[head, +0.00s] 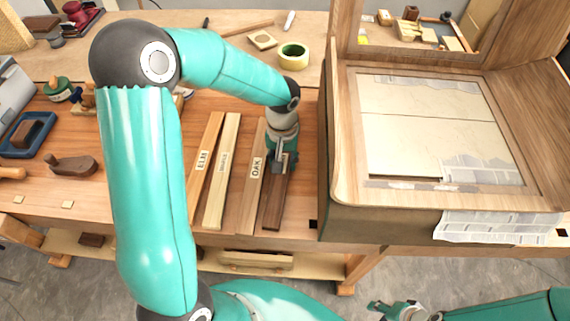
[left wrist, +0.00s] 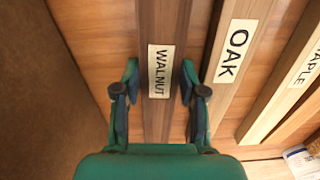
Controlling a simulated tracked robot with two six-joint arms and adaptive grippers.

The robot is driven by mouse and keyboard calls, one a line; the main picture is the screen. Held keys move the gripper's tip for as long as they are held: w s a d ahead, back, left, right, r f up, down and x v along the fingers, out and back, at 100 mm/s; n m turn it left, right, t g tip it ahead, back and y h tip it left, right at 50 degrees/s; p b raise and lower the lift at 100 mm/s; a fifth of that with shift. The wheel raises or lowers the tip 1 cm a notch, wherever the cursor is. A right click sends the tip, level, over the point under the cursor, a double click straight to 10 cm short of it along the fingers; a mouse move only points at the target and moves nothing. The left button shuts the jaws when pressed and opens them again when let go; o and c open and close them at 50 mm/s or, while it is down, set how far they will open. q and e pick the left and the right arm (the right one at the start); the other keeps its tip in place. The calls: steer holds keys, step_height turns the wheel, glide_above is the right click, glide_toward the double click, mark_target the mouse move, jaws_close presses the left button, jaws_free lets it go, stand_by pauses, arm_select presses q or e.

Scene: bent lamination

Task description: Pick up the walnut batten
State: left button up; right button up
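The walnut batten (head: 274,205) is the dark strip at the right end of a row of battens on the bench. In the left wrist view the walnut batten (left wrist: 157,115) carries a white label reading WALNUT and runs between my left gripper's fingers. My left gripper (head: 279,163) is over it in the head view, pointing down. In the wrist view the left gripper (left wrist: 158,85) is open, one finger on each side of the batten, with a gap on both sides. My right gripper (head: 400,310) is low at the bottom edge; its finger state is unclear.
The oak batten (head: 252,190) lies just left of the walnut one, with the maple (head: 222,175) and elm (head: 204,170) battens further left. A large wooden box-like form (head: 345,200) stands close on the right.

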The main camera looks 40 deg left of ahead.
arm_select(q)
jaws_close()
steer(key=shift+r, duration=0.2)
